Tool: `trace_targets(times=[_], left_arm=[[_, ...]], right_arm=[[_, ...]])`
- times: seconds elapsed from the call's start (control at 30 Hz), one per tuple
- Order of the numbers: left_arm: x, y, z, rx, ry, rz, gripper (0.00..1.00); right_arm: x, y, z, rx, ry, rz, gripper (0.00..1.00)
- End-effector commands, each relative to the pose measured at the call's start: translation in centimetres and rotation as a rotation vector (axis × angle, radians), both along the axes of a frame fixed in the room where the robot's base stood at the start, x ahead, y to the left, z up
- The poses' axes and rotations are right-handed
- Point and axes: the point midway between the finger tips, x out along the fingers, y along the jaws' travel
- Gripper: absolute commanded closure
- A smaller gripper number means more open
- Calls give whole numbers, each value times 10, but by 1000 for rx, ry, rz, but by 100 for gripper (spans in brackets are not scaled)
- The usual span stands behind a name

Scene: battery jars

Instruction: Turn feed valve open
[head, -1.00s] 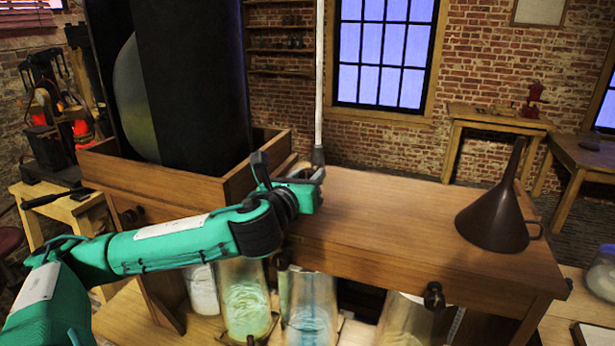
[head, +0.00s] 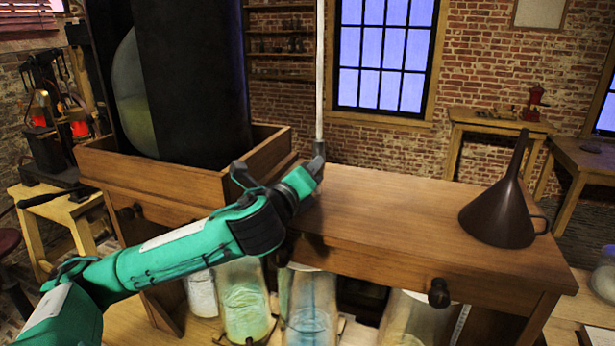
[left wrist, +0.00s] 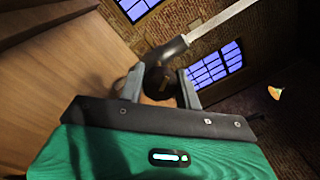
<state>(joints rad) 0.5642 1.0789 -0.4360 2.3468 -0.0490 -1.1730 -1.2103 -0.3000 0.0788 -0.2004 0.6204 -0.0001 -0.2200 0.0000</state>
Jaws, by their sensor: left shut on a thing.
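The feed valve (head: 319,149) is a dark fitting at the foot of a thin white pipe (head: 319,75), at the back edge of the wooden bench top. In the left wrist view its round dark knob (left wrist: 160,82) sits between the two grey fingers. My left gripper (head: 316,167) is shut on this knob, its forearm slanting up from the lower left. The fingers (left wrist: 159,90) hide part of the knob in the head view, so I cannot tell how far the valve is turned. My right gripper is not in view.
A wooden tray (head: 160,182) with a large dark cylinder stands left of the gripper. A brown funnel (head: 498,215) stands on the right of the bench top (head: 400,225); the top between is clear. Several glass jars (head: 245,305) stand below the bench top.

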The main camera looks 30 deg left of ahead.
Motion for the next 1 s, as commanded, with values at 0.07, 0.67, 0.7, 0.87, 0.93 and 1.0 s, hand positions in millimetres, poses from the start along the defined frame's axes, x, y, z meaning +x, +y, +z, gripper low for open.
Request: trace_targets(times=[0.07,0.67,0.7,0.87,0.93,1.0], left_arm=[[0,0,-3,-73,-17,-1,89],[0,0,-2,-618,-148,-1,89],[0,0,-2,-649,-155,0,89],[0,0,-2,-761,-182,0,89],[0,0,-2,-800,-191,0,89],[0,0,-2,-834,-200,0,89]], right_arm=[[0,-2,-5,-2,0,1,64],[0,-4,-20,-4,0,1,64],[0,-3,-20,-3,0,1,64],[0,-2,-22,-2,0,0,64],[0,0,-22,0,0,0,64],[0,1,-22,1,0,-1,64]])
